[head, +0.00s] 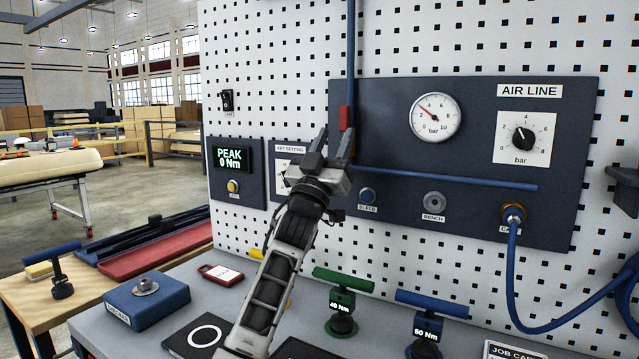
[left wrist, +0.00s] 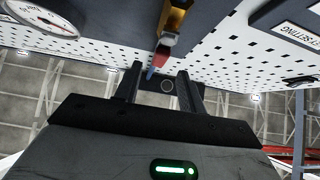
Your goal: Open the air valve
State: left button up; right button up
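The red part of the air valve (head: 345,118) sits on a blue vertical pipe (head: 350,50) at the left edge of the dark AIR LINE panel (head: 380,110). My left gripper (head: 335,143) points up just below and in front of it, fingers apart and empty. In the left wrist view the red part (left wrist: 165,54) and an orange-yellow part (left wrist: 174,20) appear beyond the open fingers (left wrist: 158,88), not visibly gripped. In the head view the gripper hides the pipe just below the red part. My right gripper is not in view.
The gauge (head: 435,118) needle points low on its scale. A regulator knob (head: 523,139) and a blue hose (head: 511,270) are on the right. Green (head: 343,281) and blue (head: 432,305) T-handled tools stand on the bench below. A PEAK display (head: 230,159) is left.

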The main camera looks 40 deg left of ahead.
pick_arm(q)
jog(key=b+v, duration=0.1)
jog(key=v, duration=0.8)
jog(key=shift+b, duration=0.4)
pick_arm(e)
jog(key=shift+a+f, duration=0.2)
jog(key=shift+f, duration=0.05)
pick_arm(q)
jog(key=shift+s, duration=0.1)
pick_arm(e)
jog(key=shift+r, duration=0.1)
